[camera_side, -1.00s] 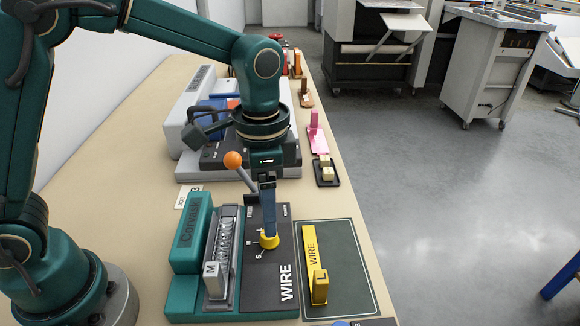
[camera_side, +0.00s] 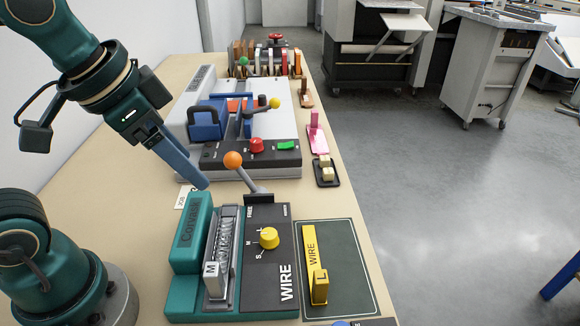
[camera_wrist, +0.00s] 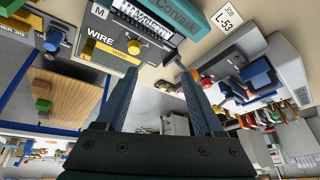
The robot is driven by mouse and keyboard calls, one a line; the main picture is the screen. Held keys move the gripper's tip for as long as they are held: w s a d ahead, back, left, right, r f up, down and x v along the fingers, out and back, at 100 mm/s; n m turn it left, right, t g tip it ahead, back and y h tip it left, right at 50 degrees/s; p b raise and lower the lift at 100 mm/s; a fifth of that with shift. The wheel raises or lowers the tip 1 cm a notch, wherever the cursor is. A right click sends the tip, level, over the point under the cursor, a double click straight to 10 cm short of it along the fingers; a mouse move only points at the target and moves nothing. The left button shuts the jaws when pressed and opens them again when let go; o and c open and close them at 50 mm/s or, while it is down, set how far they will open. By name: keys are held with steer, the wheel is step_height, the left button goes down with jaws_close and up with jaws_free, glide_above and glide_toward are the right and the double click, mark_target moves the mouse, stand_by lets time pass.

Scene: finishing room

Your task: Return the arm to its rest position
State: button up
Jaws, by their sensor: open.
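My gripper (camera_side: 182,160) hangs in the air above the left part of the bench, behind the green Corvase machine (camera_side: 193,232). Its fingers point down to the right. In the wrist view the two fingers of my gripper (camera_wrist: 158,88) stand apart with nothing between them. The wire machine's yellow knob (camera_side: 269,238) and orange-tipped lever (camera_side: 233,160) are clear of my gripper. A metal piece marked M (camera_side: 216,270) sits in the green machine.
A yellow wire block marked L (camera_side: 317,270) stands on a dark mat (camera_side: 345,270) at the right. A grey machine (camera_side: 285,125) with blue parts stands behind. Pink (camera_side: 315,135) and other small pieces line the bench's right edge.

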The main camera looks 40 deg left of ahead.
steer(key=s+f+n, duration=0.2)
steer(key=s+f, duration=0.1)
steer(key=shift+s+a+n+t, duration=0.3)
steer(key=shift+s+a+n, duration=0.05)
steer(key=shift+a+n, duration=0.05)
stand_by(0.6)
